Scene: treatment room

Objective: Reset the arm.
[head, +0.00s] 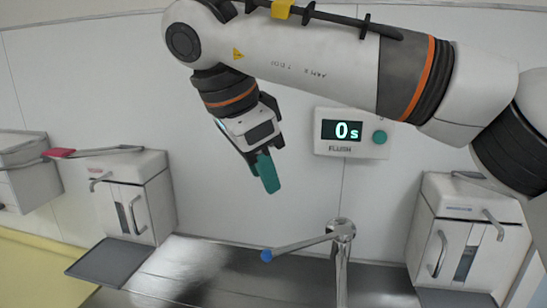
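My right gripper (266,172) hangs from my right arm, which reaches in from the upper right. It is in front of the wall, left of the panel, with its teal fingertips pointing down. The fingers overlap from this angle, so their gap is hidden. Nothing is visibly held. My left gripper is out of view. Below, a metal tap (341,232) stands at the sink. Its long lever arm (303,245) points left and slightly toward me, ending in a blue tip (266,256). The gripper appears above this tip, apart from it. A wall panel (350,146) marked FLUSH reads "0 s".
The panel has a round green button (379,137). A white dispenser (135,200) with a lever on top is at left, above a dark tray (110,262). Another dispenser (468,240) is at right. A third unit (28,170), with a red-tipped lever (60,153), stands far left.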

